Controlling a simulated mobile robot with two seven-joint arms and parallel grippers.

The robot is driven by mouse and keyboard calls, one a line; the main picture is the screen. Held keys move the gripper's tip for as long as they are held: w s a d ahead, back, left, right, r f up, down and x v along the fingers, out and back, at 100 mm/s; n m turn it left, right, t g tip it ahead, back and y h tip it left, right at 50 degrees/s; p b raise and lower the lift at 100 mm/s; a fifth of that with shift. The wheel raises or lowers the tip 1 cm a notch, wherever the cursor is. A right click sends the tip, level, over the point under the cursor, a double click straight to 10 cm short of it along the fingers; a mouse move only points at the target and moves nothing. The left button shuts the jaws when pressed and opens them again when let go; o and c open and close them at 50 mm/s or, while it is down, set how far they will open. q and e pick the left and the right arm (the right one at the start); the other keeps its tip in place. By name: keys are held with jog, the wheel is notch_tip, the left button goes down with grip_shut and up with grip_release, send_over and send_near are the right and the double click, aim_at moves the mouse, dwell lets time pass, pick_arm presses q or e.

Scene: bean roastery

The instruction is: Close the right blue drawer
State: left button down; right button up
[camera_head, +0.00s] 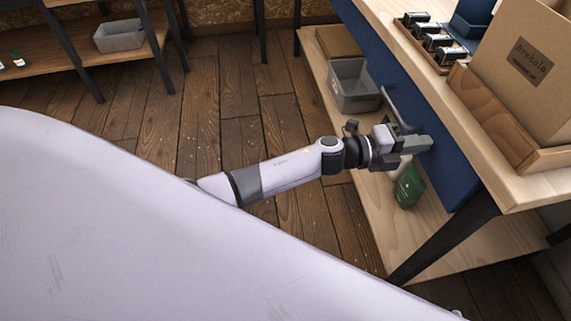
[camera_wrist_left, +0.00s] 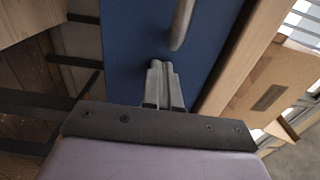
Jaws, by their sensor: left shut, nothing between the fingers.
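The blue drawer front (camera_head: 448,172) runs under the edge of the wooden table top and also fills the middle of the left wrist view (camera_wrist_left: 125,40). Its grey bar handle (camera_wrist_left: 182,22) stands out from the front, just beyond my fingers in the wrist view. My left gripper (camera_head: 428,143) is shut and empty, with its fingertips at the blue front beside the handle; I cannot tell if they touch. The fingers also show in the wrist view (camera_wrist_left: 163,72). No clear gap shows between front and table, so I cannot tell how far the drawer is open. My right gripper is out of view.
On the table top (camera_head: 515,185) stand a cardboard box (camera_head: 525,65) in a wooden tray and a rack of small jars (camera_head: 432,42). The wooden floor (camera_head: 225,100) is clear.

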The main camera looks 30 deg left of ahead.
pick_arm(q)
jog(key=shift+x, duration=1.05)
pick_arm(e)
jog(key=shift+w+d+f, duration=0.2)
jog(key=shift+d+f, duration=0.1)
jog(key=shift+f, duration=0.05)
pick_arm(q)
jog(key=shift+r, duration=0.3)
jog(key=shift+a, duration=0.1)
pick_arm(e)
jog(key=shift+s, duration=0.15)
